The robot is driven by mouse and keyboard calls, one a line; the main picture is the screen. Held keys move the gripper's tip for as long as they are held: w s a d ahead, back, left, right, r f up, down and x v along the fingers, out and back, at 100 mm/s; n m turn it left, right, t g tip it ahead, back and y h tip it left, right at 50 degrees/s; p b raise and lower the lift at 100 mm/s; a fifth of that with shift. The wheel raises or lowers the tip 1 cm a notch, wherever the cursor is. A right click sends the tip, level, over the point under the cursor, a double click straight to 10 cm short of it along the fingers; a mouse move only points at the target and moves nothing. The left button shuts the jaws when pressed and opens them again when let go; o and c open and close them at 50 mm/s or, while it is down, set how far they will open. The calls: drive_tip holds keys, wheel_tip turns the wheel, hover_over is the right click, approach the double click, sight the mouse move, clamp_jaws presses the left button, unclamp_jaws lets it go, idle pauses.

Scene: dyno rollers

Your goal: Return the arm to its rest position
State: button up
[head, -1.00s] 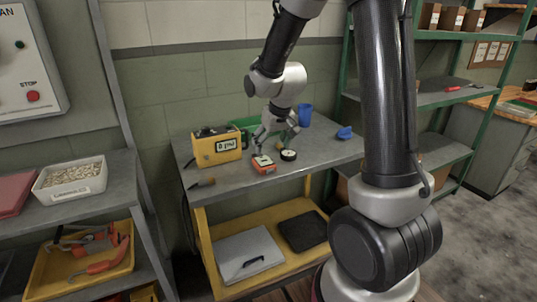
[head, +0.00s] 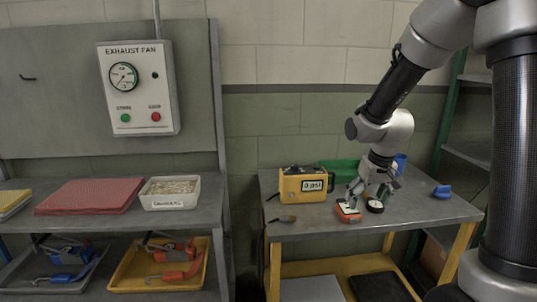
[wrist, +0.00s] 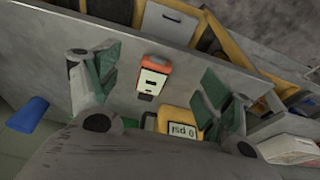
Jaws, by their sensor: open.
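My gripper (head: 372,188) is open and empty above the right-hand grey table (head: 440,211). In the wrist view my gripper (wrist: 155,85) has its two green-padded fingers spread wide apart. An orange-red device with a pale face (head: 348,211) lies on the table just below and left of my gripper in the head view. In the wrist view this device (wrist: 153,77) shows between the fingers, apart from both. My arm reaches down from the upper right of the head view.
A yellow box reading 0 psi (head: 303,186), a round black gauge (head: 375,206), a green bin (head: 340,170) and blue cups (head: 442,191) stand near my gripper. A left bench holds a white tub (head: 170,203) and red mats (head: 90,196). An exhaust fan panel (head: 140,90) hangs above.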

drive_tip(key=s+d+r+t, duration=0.1)
drive_tip(key=s+r, duration=0.6)
drive_tip(key=s, duration=0.5)
drive_tip(key=s+d+r, duration=0.2)
drive_tip(key=s+r, duration=0.6)
drive_tip(key=s, duration=0.4)
drive_tip(key=shift+m+t, duration=0.3)
drive_tip(key=shift+t, duration=0.1)
drive_tip(key=shift+w, duration=0.1)
drive_tip(key=shift+c, duration=0.6)
drive_tip(key=shift+w+f+g, duration=0.15)
drive_tip(key=shift+f+g, duration=0.15)
drive_tip(key=shift+f, duration=0.15)
drive_tip(key=shift+c, duration=0.2)
approach(351, 212)
drive_tip(key=x, duration=1)
